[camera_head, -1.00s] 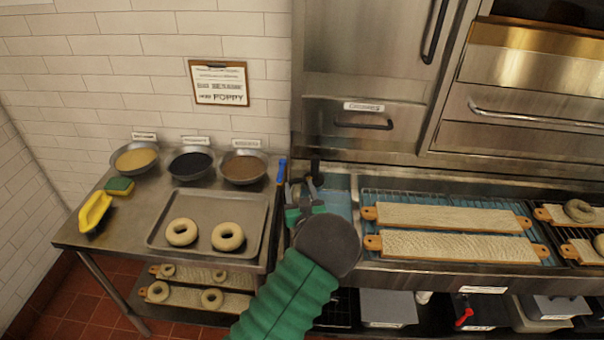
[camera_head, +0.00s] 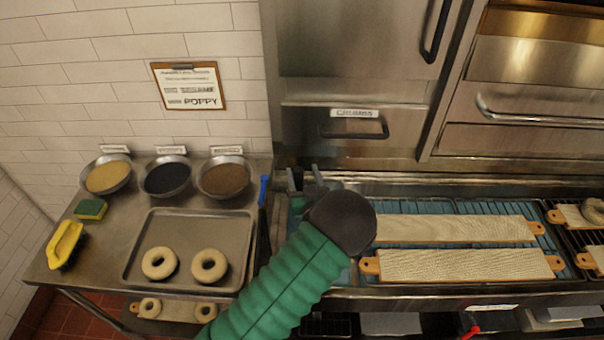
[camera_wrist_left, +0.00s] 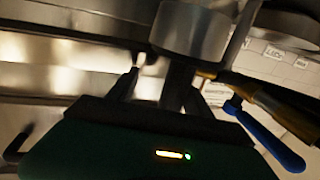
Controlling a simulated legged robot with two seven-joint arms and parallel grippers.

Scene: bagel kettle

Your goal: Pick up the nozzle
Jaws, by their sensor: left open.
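A blue handle (camera_head: 263,190) stands at the right edge of the left steel table; its lower part is dark. In the left wrist view the blue lever (camera_wrist_left: 268,138) lies beside a brass-and-dark tube (camera_wrist_left: 262,98), and a steel cylinder (camera_wrist_left: 190,30) shows above the fingers. These look like parts of the nozzle, but I cannot tell how they join. My left gripper (camera_head: 306,182) is open, right of the blue handle at the back of the blue-lined steel basin. My dark wrist joint hides part of it. Nothing shows clearly between its fingers. My right gripper is out of view.
Long boards (camera_head: 460,266) lie on the rack to the right. Steel cabinet fronts (camera_head: 350,60) rise behind.

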